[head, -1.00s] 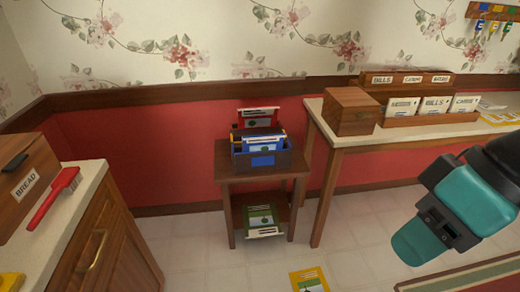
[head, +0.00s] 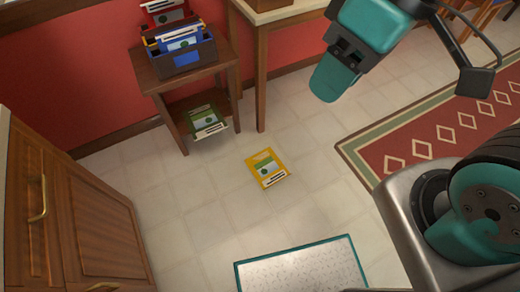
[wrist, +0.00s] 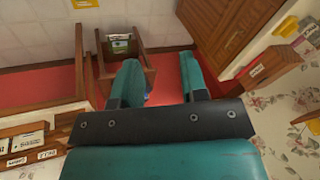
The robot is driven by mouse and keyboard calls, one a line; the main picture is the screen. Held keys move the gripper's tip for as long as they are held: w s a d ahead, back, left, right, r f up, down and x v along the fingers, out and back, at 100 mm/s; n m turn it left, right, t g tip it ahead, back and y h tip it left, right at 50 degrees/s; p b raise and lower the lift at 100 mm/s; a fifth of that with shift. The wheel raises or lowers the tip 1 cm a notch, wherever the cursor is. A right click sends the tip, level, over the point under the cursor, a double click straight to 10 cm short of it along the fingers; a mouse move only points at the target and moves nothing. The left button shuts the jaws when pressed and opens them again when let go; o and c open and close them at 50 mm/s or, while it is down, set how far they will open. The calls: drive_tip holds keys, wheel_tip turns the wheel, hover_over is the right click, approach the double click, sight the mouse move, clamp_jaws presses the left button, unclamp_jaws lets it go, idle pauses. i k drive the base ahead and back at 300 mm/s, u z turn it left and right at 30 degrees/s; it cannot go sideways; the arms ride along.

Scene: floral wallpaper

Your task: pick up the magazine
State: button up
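A yellow magazine (head: 266,168) lies flat on the tiled floor. A green magazine (head: 206,120) lies on the lower shelf of the small wooden side table (head: 146,79). Blue and red magazines (head: 164,13) stand in a dark holder (head: 190,59) on its top. In the wrist view, the green magazine (wrist: 119,45) shows beyond my fingers, and a yellow edge (wrist: 85,3) is cut off at the top. My gripper (head: 330,78) is in the air, well apart from the magazines. Its two fingers (wrist: 160,80) are spread with nothing held between them.
A wooden cabinet (head: 72,215) stands at the left. A pale-topped table (head: 262,62) is right of the side table. A red patterned rug (head: 430,145) lies at the right, and a teal-edged mat (head: 305,268) lies in front. Floor around the yellow magazine is clear.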

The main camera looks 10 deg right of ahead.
sight(268, 170)
drive_tip(key=z, duration=0.05)
drive_tip(key=k, duration=0.5)
drive_tip(key=z, duration=1.4)
drive_tip(key=i, duration=1)
drive_tip(key=u, duration=1.95)
